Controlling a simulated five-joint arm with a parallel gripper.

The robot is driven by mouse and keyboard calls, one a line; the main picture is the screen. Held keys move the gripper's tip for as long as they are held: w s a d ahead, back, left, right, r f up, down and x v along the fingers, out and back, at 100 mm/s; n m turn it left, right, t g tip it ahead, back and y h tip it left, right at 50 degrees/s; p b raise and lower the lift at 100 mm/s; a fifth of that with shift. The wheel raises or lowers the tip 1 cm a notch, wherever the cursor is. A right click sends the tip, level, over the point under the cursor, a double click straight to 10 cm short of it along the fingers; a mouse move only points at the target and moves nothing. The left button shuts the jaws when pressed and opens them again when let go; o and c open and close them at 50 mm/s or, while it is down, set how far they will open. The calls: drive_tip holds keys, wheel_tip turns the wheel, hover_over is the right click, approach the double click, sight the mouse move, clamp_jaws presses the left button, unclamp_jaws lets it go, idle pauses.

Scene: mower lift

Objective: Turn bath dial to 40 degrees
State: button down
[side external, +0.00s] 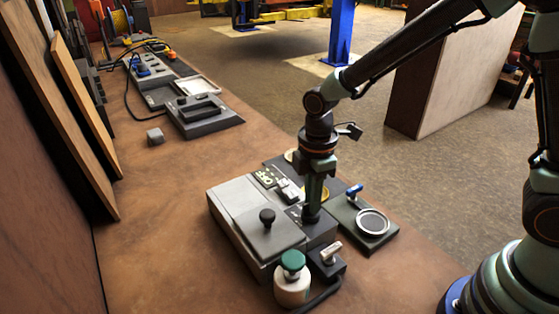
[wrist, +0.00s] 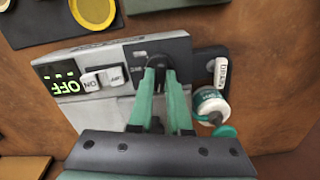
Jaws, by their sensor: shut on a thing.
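The bath is a grey box (side external: 226,199) with a dark-knobbed lid, on the brown bench. It also shows in the wrist view (wrist: 118,111). Its black dial (wrist: 158,64) sits on a dark panel at the end of the control strip. My gripper (side external: 312,216) points straight down over that panel. In the wrist view my green fingers (wrist: 160,75) are shut on the dial and cover much of it. The dial's pointer and scale cannot be read. The display (wrist: 60,84) shows green OFF. A white rocker switch (wrist: 105,78) lies between display and dial.
A white bottle (side external: 292,287) with a green cap and a white-handled drain valve (side external: 331,253) stand close beside the bath. A dark plate with a round dish (side external: 372,222) and blue lever lies to the right. The bench behind the bath is mostly clear.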

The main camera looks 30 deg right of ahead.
drive_tip(key=m, duration=0.6)
drive_tip(key=shift+r, duration=0.1)
idle(0.5)
drive_tip(key=c, duration=0.9)
unclamp_jaws()
drive_tip(key=shift+o, duration=0.2)
wheel_tip(320, 180, up, 12)
